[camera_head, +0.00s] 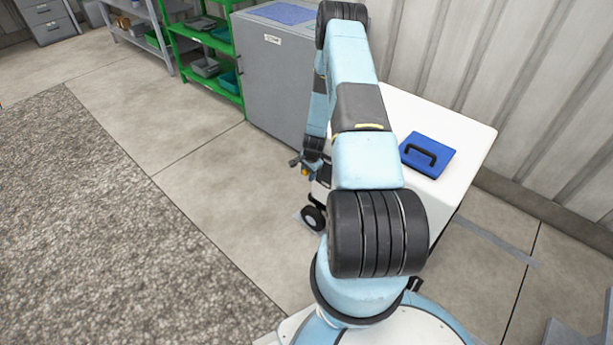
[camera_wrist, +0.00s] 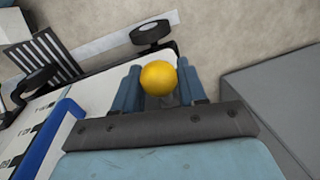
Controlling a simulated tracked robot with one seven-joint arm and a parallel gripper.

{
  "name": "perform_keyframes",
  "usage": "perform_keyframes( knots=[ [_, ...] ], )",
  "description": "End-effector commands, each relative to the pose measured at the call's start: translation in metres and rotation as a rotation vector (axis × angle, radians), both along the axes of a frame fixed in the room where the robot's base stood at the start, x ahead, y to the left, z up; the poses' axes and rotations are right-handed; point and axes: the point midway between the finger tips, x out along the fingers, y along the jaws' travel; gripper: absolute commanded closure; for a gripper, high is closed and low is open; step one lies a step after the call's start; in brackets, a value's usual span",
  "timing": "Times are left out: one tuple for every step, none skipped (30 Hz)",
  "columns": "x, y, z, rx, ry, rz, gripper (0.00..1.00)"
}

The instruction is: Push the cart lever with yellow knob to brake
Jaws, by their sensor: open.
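The yellow knob (camera_wrist: 158,77) sits between the two blue fingers of my gripper (camera_wrist: 157,72) in the wrist view. The fingers are open, one on each side of it. I cannot tell whether either finger touches it. The lever's shaft below the knob is mostly hidden. In the head view the knob is a small yellow spot (camera_head: 305,172) at my gripper (camera_head: 301,163), beside the left side of the white cart (camera_head: 455,150). My arm hides much of the cart.
A blue item with a black handle (camera_head: 440,165) lies on the cart top. A black wheel (camera_head: 313,217) shows at the cart's base. A grey cabinet (camera_head: 275,75) and green shelving (camera_head: 205,45) stand behind. The floor to the left is clear.

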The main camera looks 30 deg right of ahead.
Motion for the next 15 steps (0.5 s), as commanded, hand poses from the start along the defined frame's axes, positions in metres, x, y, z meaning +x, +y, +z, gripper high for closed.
perform_keyframes(
  knots=[
    [0.0003, 0.0006, -0.0048, 0.001, 0.001, 0.0, 0.59],
    [0.0007, 0.0007, -0.0068, 0.001, 0.001, 0.0, 0.59],
    [0.0012, 0.0007, -0.0088, 0.001, 0.0, 0.0, 0.59],
    [0.0016, 0.0006, -0.0099, 0.0, 0.0, 0.0, 0.59],
    [0.0018, 0.0007, -0.0107, 0.0, 0.0, 0.0, 0.59],
    [0.002, 0.0007, -0.0116, 0.0, 0.0, 0.0, 0.59],
    [0.002, 0.0007, -0.012, 0.0, 0.0, 0.0, 0.59],
    [0.0021, 0.0007, -0.0123, 0.0, 0.0, 0.0, 0.59],
    [0.0021, 0.0007, -0.0125, 0.0, 0.0, 0.0, 0.59],
    [0.0021, 0.0007, -0.0125, 0.0, 0.0, 0.0, 0.59],
    [0.0021, 0.0007, -0.0125, 0.0, 0.0, 0.0, 0.59],
    [0.0021, 0.0007, -0.0125, 0.0, 0.0, 0.0, 0.59],
    [0.0021, 0.0007, -0.0124, 0.0, 0.0, 0.0, 0.59],
    [0.002, 0.0007, -0.0124, 0.0, 0.0, 0.0, 0.59],
    [0.002, 0.0007, -0.0124, 0.0, 0.0, 0.0, 0.6]
  ],
)
